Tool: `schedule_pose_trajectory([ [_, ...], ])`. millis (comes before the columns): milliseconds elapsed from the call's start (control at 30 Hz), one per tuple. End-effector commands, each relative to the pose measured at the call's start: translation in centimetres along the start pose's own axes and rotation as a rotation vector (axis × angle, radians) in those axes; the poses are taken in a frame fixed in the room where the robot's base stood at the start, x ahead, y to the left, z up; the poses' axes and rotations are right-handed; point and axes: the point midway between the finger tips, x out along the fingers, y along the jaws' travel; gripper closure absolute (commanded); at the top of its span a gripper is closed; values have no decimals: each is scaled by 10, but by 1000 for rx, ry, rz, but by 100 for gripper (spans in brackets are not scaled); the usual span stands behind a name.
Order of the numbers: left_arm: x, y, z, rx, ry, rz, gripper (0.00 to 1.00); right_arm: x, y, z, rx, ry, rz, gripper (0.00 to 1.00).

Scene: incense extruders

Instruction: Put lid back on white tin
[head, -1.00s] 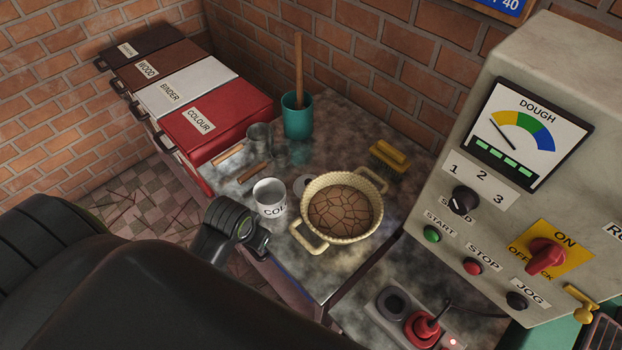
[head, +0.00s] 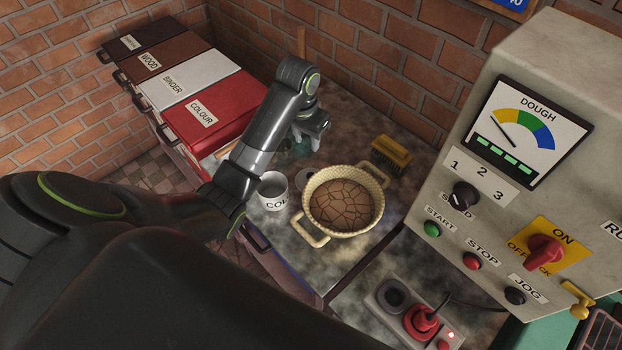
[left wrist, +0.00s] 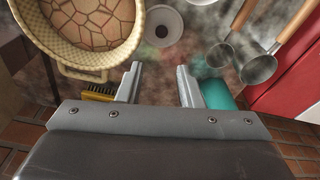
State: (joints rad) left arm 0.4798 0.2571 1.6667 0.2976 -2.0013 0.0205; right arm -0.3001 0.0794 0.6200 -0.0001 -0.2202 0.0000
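The white tin (head: 272,190), lettered "COL…", stands open on the mottled worktop, left of the cream basket-like bowl. A pale round disc with a dark centre, which looks like the lid (left wrist: 163,27), lies flat on the worktop. In the head view the lid (head: 303,180) shows between tin and bowl, partly hidden by the bowl's rim. My left gripper (head: 314,139) is above the worktop behind the tin and bowl. In the left wrist view its two fingers (left wrist: 160,85) are apart with nothing between them, and the lid lies ahead of them. My right gripper is not in view.
The bowl (head: 342,203) of cracked brown dough stands right of the lid. A yellow brush (head: 391,153) is behind it. Two metal scoops (left wrist: 240,60) and a teal cup (left wrist: 217,94) are near my left gripper. The control panel (head: 530,170) stands at right.

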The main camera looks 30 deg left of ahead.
Motion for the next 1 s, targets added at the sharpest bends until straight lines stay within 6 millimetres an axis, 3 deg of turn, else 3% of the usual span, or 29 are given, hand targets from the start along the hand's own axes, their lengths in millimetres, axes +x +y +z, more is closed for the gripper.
schedule_pose_trajectory([
  [467, -3, 0, -6, 2, -5, 2, 67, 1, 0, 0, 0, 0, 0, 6],
  [967, 53, 0, -5, 2, -4, 2, 67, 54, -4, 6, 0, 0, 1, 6],
  [1000, 57, 0, -4, -1, -10, 4, 67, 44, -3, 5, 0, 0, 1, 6],
])
